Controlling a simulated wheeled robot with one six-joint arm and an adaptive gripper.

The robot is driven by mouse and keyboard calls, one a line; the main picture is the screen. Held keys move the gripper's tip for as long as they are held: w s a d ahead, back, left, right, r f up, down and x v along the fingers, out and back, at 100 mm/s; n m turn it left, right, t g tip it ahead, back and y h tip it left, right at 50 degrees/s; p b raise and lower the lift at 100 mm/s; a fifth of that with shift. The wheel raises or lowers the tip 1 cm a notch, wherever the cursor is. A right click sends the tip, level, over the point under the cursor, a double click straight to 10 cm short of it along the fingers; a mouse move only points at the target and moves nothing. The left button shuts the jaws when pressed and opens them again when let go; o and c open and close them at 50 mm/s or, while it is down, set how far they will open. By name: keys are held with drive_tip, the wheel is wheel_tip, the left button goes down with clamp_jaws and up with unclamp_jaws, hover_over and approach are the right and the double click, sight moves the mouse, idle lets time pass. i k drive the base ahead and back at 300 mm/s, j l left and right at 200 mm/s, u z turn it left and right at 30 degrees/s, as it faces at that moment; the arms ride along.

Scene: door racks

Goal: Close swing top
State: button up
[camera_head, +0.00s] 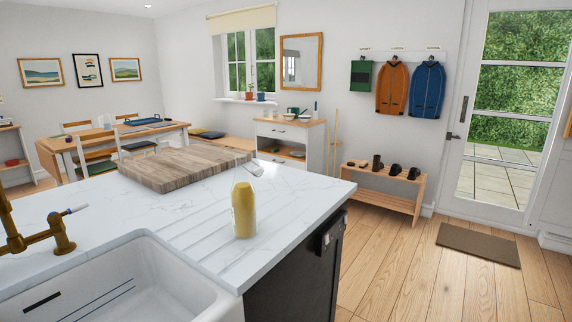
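A clear swing-top bottle (244,209) holding yellow liquid stands upright on the white marble counter, near its right edge. Its pale stopper (256,170) is tilted off to the right of the neck, with thin wire by the mouth, so the swing top looks open. The fine wire parts are too small to make out. My gripper is not in view.
A wooden chopping board (180,167) lies behind the bottle to the left. A white sink (150,265) and brass tap (62,235) are at the front left. The counter (290,205) around the bottle is clear. Wooden floor (400,260) lies to the right.

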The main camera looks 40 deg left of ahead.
sight(259, 170)
drive_tip(key=i+u, duration=0.2)
drive_tip(key=u, duration=0.3)
drive_tip(key=i+l+u, duration=0.1)
drive_tip(key=u, duration=0.4)
drive_tip(key=i+l+u, duration=0.2)
drive_tip(key=u, duration=0.95)
drive_tip(key=j+u, duration=0.2)
drive_tip(key=u, duration=0.25)
drive_tip(key=i+j+u, duration=0.1)
drive_tip(key=u, duration=0.3)
drive_tip(key=j, duration=0.1)
